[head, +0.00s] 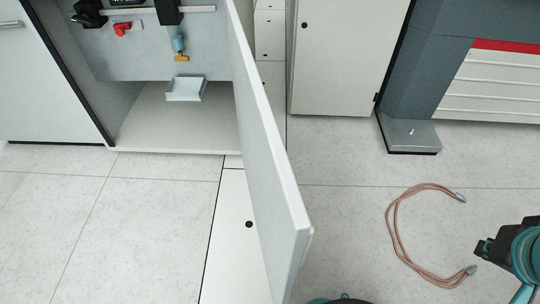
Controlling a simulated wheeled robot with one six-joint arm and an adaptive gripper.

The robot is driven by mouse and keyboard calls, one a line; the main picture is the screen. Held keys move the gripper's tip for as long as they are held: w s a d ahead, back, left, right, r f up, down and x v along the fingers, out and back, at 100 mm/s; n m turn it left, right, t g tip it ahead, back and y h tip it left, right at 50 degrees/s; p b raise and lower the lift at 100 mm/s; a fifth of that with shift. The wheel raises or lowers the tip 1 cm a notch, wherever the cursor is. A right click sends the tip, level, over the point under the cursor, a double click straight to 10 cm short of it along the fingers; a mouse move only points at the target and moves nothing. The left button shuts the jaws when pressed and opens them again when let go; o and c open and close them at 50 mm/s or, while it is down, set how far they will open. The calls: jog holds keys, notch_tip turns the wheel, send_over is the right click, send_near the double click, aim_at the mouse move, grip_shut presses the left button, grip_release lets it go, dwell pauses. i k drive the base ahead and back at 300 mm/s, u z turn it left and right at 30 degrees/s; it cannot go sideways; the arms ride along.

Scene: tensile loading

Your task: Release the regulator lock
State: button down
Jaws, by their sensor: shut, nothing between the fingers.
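An open cabinet at the upper left holds a grey back panel (150,62) with a rail of fittings. A small red piece (122,29) sits on the panel, below the rail's left part. It may be the regulator lock, but it is too small to tell. A black block (169,10) stands on the rail, with a light-blue bowl-like part (178,42) and a brass-coloured end (181,57) below it. My gripper (482,248) is at the lower right edge, partly cut off, shut and empty. It is far from the cabinet, above the floor.
The cabinet's white door (262,140) stands wide open towards me, between the fittings and my gripper. A small grey tray (186,90) is low inside the cabinet. A looped copper-coloured cable (394,228) lies on the floor. A grey machine foot (410,134) stands at the right.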

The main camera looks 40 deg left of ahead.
aim_at(120, 29)
jog(key=i, duration=1.3)
jog(key=u, duration=3.1)
